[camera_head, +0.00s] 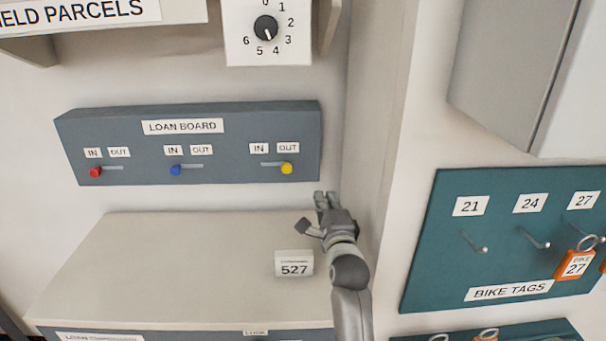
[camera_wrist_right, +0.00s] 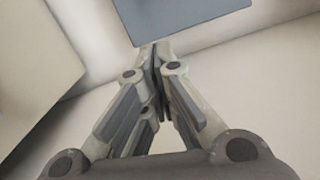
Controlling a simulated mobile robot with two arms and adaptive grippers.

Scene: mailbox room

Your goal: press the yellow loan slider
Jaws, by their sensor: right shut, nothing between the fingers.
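The yellow loan slider (camera_head: 287,168) is a small round knob on the grey-blue loan board (camera_head: 225,112). It stands at the right end of its slot, under the OUT label. My right gripper (camera_head: 323,197) is below and to the right of the board's lower right corner, apart from the slider in the picture. In the right wrist view its fingers (camera_wrist_right: 155,48) are shut with nothing between them, and a piece of a blue-grey panel (camera_wrist_right: 190,15) shows ahead of the tips. My left gripper is not in view.
Red (camera_head: 96,172) and blue (camera_head: 176,170) sliders sit further left on the board. A light cabinet top (camera_head: 170,250) with a 527 sign (camera_head: 294,264) lies below. A wall corner is just right of my gripper, with a bike tag board (camera_head: 425,250) beyond.

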